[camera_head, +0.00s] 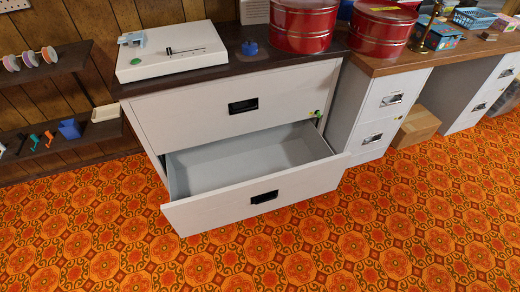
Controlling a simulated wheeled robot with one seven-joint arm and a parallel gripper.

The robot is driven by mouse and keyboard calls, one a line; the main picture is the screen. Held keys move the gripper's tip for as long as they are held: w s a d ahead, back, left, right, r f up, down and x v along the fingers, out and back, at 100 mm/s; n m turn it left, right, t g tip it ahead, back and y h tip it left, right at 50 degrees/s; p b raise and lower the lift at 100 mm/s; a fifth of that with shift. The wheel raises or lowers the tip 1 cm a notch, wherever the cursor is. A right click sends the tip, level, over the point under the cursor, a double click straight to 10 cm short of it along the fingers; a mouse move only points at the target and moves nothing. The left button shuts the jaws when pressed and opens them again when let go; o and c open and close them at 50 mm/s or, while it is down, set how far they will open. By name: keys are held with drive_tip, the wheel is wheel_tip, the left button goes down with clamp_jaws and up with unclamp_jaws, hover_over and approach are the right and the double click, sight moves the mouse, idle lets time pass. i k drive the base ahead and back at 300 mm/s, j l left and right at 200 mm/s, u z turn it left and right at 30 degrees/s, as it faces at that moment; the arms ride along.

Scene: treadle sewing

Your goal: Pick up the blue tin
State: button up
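A small round blue thing (249,48) sits on the dark top of the grey cabinet, between a white box-like device and a red tin. A blue box with a patterned lid (445,38) stands on the wooden desk at the upper right. I cannot tell for sure which of these is the blue tin. My gripper is not in view.
The cabinet's lower drawer (250,168) is pulled out and looks empty. Red tins (303,25) (380,32) stand at the back. The white device (172,52) is at left. A cardboard box (416,127) sits under the desk. The patterned floor in front is clear.

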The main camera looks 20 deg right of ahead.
sight(246, 52)
drive_tip(key=i+l, duration=0.1)
drive_tip(key=i, duration=0.5)
drive_tip(key=i+l, duration=0.1)
drive_tip(key=i, duration=0.45)
drive_tip(key=i+l, duration=0.15)
drive_tip(key=i, duration=0.45)
